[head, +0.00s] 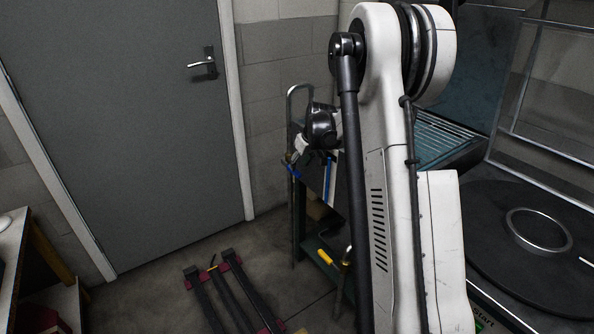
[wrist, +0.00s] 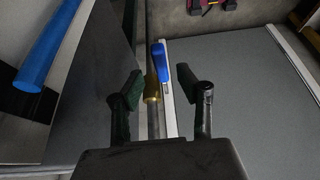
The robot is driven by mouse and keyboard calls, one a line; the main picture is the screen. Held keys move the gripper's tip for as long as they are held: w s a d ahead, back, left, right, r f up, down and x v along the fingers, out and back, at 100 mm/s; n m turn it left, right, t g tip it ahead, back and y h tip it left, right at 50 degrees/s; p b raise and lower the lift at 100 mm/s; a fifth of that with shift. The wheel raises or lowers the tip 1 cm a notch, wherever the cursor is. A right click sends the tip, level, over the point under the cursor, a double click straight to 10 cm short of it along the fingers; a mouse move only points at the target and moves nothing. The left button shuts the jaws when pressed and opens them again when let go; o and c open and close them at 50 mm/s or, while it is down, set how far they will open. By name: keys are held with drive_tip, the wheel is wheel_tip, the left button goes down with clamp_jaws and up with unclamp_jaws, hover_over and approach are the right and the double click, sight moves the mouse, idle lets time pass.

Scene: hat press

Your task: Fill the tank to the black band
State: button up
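My gripper (wrist: 160,84) is open, with one green-padded finger on each side of a blue valve lever (wrist: 158,62). A gap shows between the lever and each pad. Brass fittings (wrist: 152,88) sit beside the lever on a grey upright pipe. In the head view the lever (head: 293,170) is small, just below and left of my gripper (head: 302,158). A thick blue tube or column (wrist: 48,45) runs along a pale strip at the upper left of the wrist view; the head view shows a blue strip (head: 329,180) on a white plate.
A grey door (head: 130,120) and block wall stand behind. A green-framed stand with a yellow handle (head: 325,257) is below my gripper. A dark-red and black rack (head: 225,290) lies on the floor. The press with a round black plate (head: 500,245) is at right. My arm hides much of the middle.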

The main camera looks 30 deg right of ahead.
drive_tip(key=shift+v, duration=2.6)
drive_tip(key=s+a+r+p, duration=0.4)
drive_tip(key=s+a+r, duration=1)
drive_tip(key=a+r, duration=0.35)
drive_tip(key=s+a+p, duration=0.1)
drive_tip(key=s+a, duration=0.3)
drive_tip(key=s, duration=0.3)
drive_tip(key=s+a+t+p, duration=0.1)
drive_tip(key=s+a, duration=0.3)
drive_tip(key=s, duration=0.4)
drive_tip(key=s+a+t+p, duration=0.1)
drive_tip(key=s+a, duration=0.4)
drive_tip(key=s, duration=0.2)
drive_tip(key=shift+s+r+p, duration=0.25)
drive_tip(key=shift+r+p, duration=0.1)
drive_tip(key=shift+r, duration=0.1)
